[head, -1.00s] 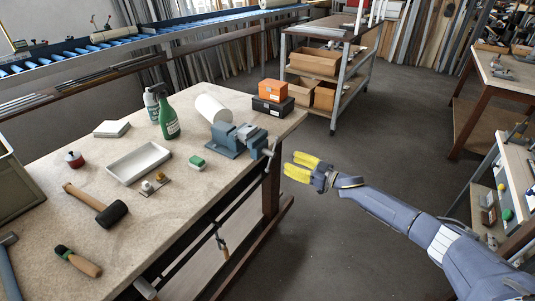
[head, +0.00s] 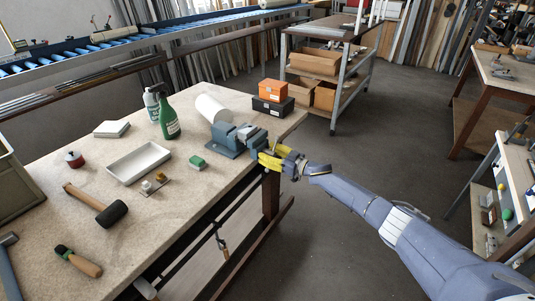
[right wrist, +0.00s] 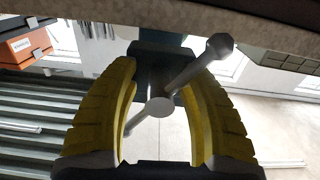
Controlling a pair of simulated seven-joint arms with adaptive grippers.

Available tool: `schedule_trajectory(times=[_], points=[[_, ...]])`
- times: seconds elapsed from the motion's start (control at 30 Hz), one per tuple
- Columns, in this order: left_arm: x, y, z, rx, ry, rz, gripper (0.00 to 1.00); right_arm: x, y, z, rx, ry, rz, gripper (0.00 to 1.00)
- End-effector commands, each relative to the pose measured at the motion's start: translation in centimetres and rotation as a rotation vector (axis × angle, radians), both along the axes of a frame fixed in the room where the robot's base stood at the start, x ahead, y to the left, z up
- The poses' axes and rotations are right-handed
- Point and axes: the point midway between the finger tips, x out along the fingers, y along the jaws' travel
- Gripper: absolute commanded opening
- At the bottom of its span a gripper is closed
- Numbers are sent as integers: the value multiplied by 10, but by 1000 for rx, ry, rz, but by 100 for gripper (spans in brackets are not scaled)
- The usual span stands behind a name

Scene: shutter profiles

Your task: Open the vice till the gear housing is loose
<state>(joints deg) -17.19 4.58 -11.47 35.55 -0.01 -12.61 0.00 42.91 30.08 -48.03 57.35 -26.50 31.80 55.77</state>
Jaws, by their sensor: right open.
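The blue-grey vice (head: 228,142) stands at the right edge of the workbench. A small light grey metal piece, seemingly the gear housing (head: 248,132), sits at its jaws; its grip there is too small to tell. My right gripper (head: 264,158), with yellow fingers, is at the vice's handle end. In the right wrist view the open fingers (right wrist: 162,72) stand either side of the round screw end (right wrist: 160,107) and the slanting handle bar (right wrist: 188,76). The bar's knob is up and right, beyond the right finger. I cannot tell whether the fingers touch the bar. My left gripper is not in view.
Orange (head: 273,90) and black boxes (head: 272,107) stand behind the vice.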

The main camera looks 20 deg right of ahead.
Motion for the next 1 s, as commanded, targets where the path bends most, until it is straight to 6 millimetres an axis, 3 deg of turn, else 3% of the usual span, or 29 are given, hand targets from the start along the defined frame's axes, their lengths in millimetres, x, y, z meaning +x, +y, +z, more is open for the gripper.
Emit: schedule_trajectory(times=[0.23, 0.67, 1.0], points=[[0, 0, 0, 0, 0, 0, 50, 0, 0, 0, 0, 0, 0, 49], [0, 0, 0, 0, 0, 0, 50, 0, 0, 0, 0, 0, 0, 0], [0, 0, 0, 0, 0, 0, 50, 0, 0, -1, -1, 1, -1, 0]])
